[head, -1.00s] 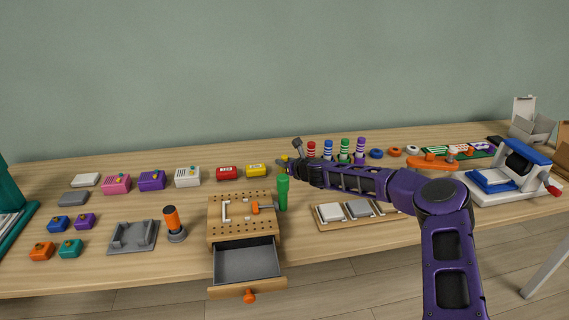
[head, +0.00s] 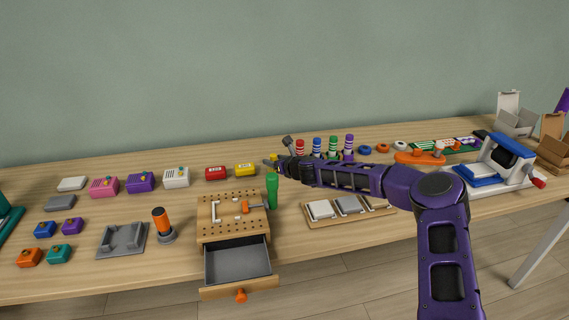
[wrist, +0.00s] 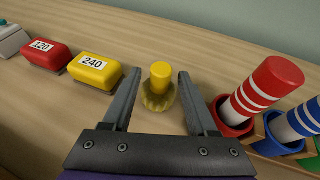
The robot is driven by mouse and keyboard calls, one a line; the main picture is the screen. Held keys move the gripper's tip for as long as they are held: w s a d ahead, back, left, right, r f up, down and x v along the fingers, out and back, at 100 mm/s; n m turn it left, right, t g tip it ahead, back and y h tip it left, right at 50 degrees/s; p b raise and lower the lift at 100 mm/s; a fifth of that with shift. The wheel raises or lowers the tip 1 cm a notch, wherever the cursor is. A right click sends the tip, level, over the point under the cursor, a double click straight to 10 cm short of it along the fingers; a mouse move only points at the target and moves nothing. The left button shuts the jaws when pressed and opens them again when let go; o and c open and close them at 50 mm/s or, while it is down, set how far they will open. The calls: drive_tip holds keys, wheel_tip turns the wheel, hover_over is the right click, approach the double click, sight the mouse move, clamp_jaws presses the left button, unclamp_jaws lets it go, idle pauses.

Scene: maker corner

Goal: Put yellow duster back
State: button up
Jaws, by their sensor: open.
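The yellow duster (wrist: 160,83) stands on the wooden table, with a yellow handle on top and a ring of dull yellow bristles at its foot. In the wrist view it is just beyond and between the fingertips of my gripper (wrist: 159,76), which is open and empty. I cannot tell whether either finger touches it. In the head view my gripper (head: 277,153) is at the back middle of the table, and only a bit of yellow shows there, mostly hidden by the fingers.
A yellow block marked 240 (wrist: 95,68) and a red block marked 120 (wrist: 46,51) lie left of the duster. A red-and-white striped marker (wrist: 262,90) stands in a holder close on the right. A green bottle-shaped item (head: 272,190) and a pegboard box (head: 231,231) with its drawer open are nearer.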

drive_tip(key=v, duration=1)
drive_tip(key=shift+p, duration=0.35)
drive_tip(key=shift+s+d+r, duration=0.15)
drive_tip(key=shift+s, duration=0.15)
